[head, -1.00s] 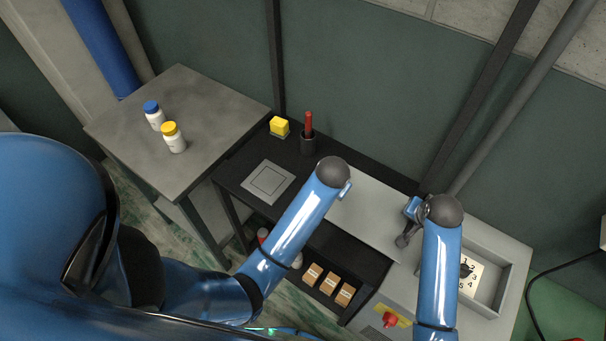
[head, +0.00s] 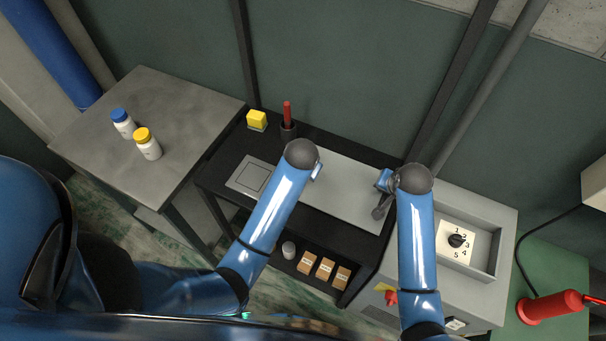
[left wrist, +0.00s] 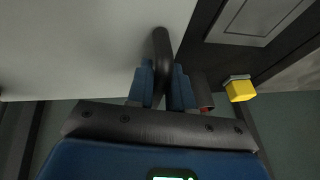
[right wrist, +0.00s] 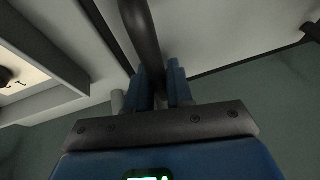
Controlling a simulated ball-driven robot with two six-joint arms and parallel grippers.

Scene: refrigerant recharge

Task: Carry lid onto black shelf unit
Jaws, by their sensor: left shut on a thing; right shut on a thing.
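The lid (head: 350,190) is a flat light-grey panel with a dark bar handle near each end. It is over the right part of the black shelf unit (head: 215,165); I cannot tell whether it touches the top. My left gripper (left wrist: 161,85) is shut on one dark handle (left wrist: 163,50). In the head view its fingers are mostly hidden behind my wrist. My right gripper (right wrist: 160,88) is shut on the other handle (right wrist: 140,35), near the lid's right end. The lid's pale surface fills much of the left wrist view (left wrist: 80,40).
On the shelf top are a grey square plate (head: 252,177), a yellow block (head: 257,119) and a black cup (head: 288,131) with a red item. Small boxes (head: 325,267) stand on the lower shelf. A grey bench with a dial (head: 456,240) is right; a table with two bottles (head: 147,147) is left.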

